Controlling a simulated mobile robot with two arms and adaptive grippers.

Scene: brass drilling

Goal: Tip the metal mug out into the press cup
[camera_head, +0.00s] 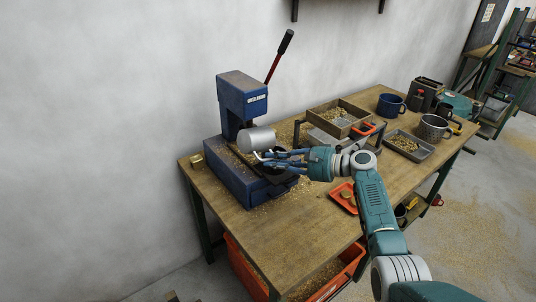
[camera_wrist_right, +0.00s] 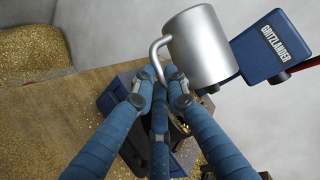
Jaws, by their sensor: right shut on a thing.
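The metal mug (camera_head: 257,139) is a plain silver cylinder. In the head view it is tipped far over, nearly on its side, in the air in front of the blue press (camera_head: 242,98). My right gripper (camera_head: 266,157) is shut on the mug's handle. In the right wrist view the mug (camera_wrist_right: 205,48) is beyond the blue fingers (camera_wrist_right: 160,88), with the handle between their tips. A dark round cup (camera_head: 282,174) sits at the press base below the fingers, partly hidden by them. The mug's mouth and contents cannot be made out. My left gripper is out of view.
The press has a red lever with a black grip (camera_head: 287,41). A wooden box (camera_head: 341,117) of shavings, a grey tray (camera_head: 409,146), a blue mug (camera_head: 390,105) and a perforated metal mug (camera_head: 433,127) stand to the right. The table's front left is mostly clear.

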